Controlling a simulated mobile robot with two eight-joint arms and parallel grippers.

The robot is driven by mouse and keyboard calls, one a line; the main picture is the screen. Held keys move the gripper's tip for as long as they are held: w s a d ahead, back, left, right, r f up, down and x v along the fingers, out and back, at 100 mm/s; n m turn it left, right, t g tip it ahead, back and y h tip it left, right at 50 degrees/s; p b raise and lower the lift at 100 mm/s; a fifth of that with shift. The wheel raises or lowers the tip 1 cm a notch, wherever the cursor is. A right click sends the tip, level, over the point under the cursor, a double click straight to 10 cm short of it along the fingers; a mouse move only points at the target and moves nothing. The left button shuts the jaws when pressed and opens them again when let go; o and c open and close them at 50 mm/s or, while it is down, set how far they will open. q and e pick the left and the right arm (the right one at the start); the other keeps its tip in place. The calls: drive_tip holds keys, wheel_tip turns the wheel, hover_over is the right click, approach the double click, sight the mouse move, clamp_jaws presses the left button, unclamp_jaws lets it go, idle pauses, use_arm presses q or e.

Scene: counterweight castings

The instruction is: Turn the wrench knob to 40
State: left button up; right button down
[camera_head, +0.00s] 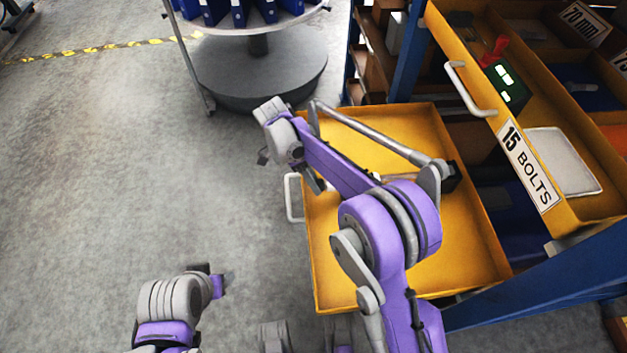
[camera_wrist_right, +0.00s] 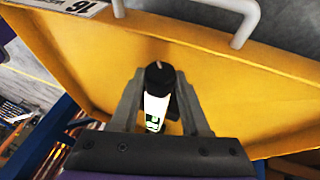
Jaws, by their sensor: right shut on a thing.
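The wrench (camera_head: 378,132) lies across the open yellow drawer as a long grey metal bar, with a black end toward the right. My right gripper (camera_head: 312,180) is at the drawer's front side, partly hidden by my own arm. In the right wrist view, my right gripper (camera_wrist_right: 158,84) is shut on the wrench's black knob (camera_wrist_right: 155,70), one finger on each side. Below the knob shows a white-green scale (camera_wrist_right: 153,108) with dark marks, too small to read. My left gripper (camera_head: 220,279) is at the lower left over the floor, apart from the drawer; its jaw opening is unclear.
The yellow drawer (camera_head: 468,240) has a handle (camera_head: 293,198) at its front. Another open drawer (camera_head: 530,165), labelled 15 BOLTS, stands at upper right with a green case (camera_head: 507,88). A round rack (camera_head: 258,75) with blue binders stands behind. The floor at left is clear.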

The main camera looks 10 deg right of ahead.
drive_tip(key=shift+w+g, duration=0.1)
drive_tip(key=shift+g, duration=0.5)
drive_tip(key=shift+c, duration=1.9)
unclamp_jaws()
drive_tip(key=p+v, duration=0.1)
drive_tip(key=v, duration=0.9)
drive_tip(key=shift+a+r+p, duration=0.25)
drive_tip(key=shift+r+p, duration=0.05)
drive_tip(key=shift+p, duration=0.1)
drive_tip(key=shift+w, duration=0.15)
